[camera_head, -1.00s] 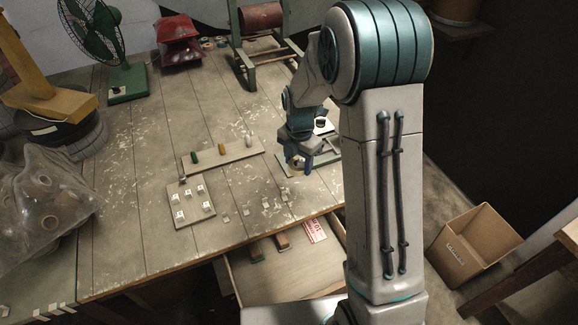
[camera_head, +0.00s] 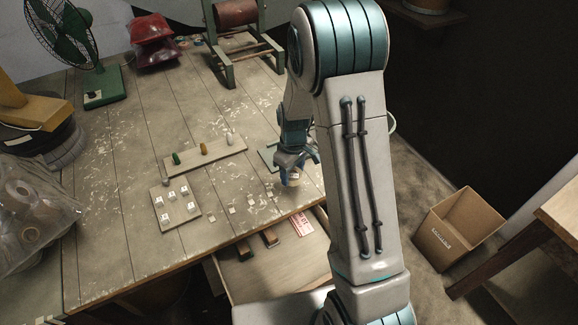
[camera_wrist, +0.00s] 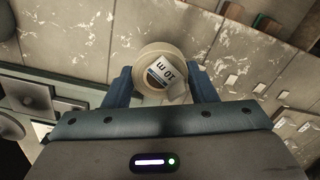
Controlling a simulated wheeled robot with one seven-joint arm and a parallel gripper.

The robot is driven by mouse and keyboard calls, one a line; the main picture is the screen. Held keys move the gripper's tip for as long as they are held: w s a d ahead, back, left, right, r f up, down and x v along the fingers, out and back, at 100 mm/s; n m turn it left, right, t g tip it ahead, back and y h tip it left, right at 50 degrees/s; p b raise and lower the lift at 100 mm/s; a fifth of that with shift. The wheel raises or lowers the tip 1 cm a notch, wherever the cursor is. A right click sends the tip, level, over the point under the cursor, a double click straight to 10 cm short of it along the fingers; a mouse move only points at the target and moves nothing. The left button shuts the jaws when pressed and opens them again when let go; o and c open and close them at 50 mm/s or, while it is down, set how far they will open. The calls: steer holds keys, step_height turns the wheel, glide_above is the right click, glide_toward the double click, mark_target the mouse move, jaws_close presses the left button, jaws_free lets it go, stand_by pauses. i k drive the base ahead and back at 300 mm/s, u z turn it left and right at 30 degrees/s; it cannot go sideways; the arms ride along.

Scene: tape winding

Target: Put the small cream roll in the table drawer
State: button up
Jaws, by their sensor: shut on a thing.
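The small cream roll (camera_wrist: 158,50) sits between the fingers of my gripper (camera_wrist: 155,88) in the wrist view, with a printed label showing in its core. My gripper (camera_head: 292,172) is shut on it and holds it above the table near the front edge in the head view. There the roll (camera_head: 293,182) shows just under the fingers. The table drawer (camera_head: 270,277) is pulled open below the front edge, nearer the camera than my gripper. My arm hides its right part.
The drawer holds brown blocks (camera_head: 270,238) and a red-and-white card (camera_head: 302,224). A board with white labelled tiles (camera_head: 158,197) and a strip with pegs (camera_head: 190,160) lie left of my gripper. A cardboard box (camera_head: 455,235) stands on the floor at right.

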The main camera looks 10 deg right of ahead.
mark_target(276, 277)
steer(key=u, duration=2.05)
steer(key=k, duration=0.5)
steer(key=z, duration=1.45)
